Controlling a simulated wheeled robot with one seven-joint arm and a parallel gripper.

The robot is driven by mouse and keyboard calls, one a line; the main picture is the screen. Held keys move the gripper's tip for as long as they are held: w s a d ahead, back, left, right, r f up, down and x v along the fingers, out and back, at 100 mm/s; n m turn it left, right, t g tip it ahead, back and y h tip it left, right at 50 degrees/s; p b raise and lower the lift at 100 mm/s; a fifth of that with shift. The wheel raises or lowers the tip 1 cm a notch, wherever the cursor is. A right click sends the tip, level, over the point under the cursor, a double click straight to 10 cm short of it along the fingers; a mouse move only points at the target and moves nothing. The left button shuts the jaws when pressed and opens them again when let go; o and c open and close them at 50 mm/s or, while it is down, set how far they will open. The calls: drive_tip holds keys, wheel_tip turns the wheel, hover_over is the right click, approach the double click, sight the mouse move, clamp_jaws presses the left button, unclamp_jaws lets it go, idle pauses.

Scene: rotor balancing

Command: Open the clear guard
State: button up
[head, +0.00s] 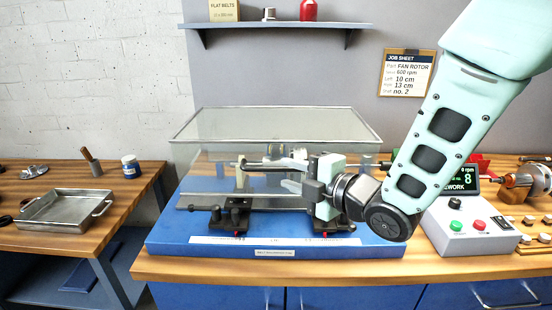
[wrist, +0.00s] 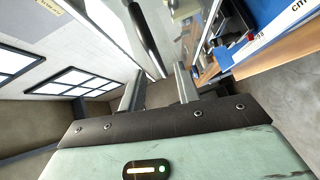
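The clear guard (head: 275,124) is a see-through box with a thin grey frame. It appears down over the machine on the blue base (head: 165,244). A dark bar (head: 236,164), which looks like the guard's handle, runs across its front; a dark bar (wrist: 147,38) also shows in the wrist view. My gripper (head: 288,172) is in front of the guard, fingers pointing left. In the wrist view my gripper (wrist: 159,70) is open, its fingers apart, and the bar's end appears near the gap. Whether the bar is between the fingers or beyond them I cannot tell.
A control box (head: 466,234) with green and red buttons stands right of the base. A metal tray (head: 62,212) sits on the left bench. A shelf (head: 275,26) hangs on the wall above the guard. The space between guard and shelf looks clear.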

sight(279, 170)
drive_tip(key=p+x, duration=0.1)
drive_tip(key=x, duration=0.4)
clamp_jaws()
